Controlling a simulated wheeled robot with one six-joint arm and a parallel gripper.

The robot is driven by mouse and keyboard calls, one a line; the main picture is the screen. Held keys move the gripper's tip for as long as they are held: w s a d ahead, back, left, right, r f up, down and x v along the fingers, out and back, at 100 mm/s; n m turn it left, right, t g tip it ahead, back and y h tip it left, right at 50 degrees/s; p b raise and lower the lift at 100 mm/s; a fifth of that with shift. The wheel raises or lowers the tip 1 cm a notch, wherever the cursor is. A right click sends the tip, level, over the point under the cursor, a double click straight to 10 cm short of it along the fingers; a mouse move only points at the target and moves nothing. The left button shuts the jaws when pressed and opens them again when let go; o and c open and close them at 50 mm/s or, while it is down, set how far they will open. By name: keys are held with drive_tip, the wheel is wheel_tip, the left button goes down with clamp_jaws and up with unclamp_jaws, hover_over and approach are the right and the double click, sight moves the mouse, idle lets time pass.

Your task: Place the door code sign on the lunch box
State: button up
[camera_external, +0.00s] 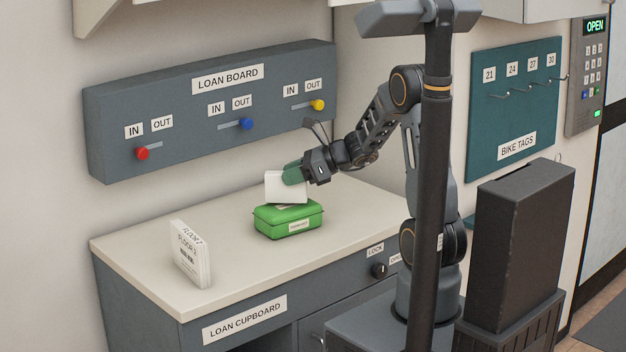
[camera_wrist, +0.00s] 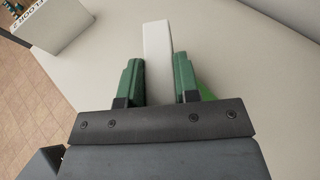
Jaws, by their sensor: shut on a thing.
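My gripper (camera_external: 293,174) is shut on a white upright block-like sign (camera_external: 284,188), which I take to be the door code sign; no writing on it is readable. The sign also shows between the green fingers in the wrist view (camera_wrist: 157,42). It stands over the lid of the green lunch box (camera_external: 288,221), which rests shut on the counter with a white label on its front. I cannot tell whether the sign's bottom edge touches the lid. In the wrist view, only a sliver of the lunch box (camera_wrist: 206,92) shows beside the right finger.
A white floor sign (camera_external: 191,255) stands at the counter's left front. The loan board (camera_external: 215,105) with red, blue and yellow knobs is on the wall behind. The countertop (camera_external: 150,238) between the floor sign and lunch box is clear. The loan cupboard is below.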

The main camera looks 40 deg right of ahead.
drive_tip(key=shift+f, duration=0.4)
drive_tip(key=o, duration=0.9)
drive_tip(key=shift+f, duration=0.1)
drive_tip(key=shift+o, duration=0.2)
drive_tip(key=shift+s+d+r, duration=0.1)
drive_tip(key=shift+r, duration=0.1)
drive_tip(key=v, duration=1.1)
drive_tip(key=s+a+n+g+h, duration=0.2)
drive_tip(key=s+a+n+h, duration=0.2)
drive_tip(key=n, duration=0.9)
drive_tip(key=s+a+f+n+g+h, duration=0.1)
drive_tip(key=s+a+n+g+h, duration=0.2)
drive_tip(key=s+n, duration=0.6)
drive_tip(key=shift+a+f+n+h+b, duration=0.45)
drive_tip(key=shift+n+h, duration=0.75)
drive_tip(key=shift+n, duration=1.4)
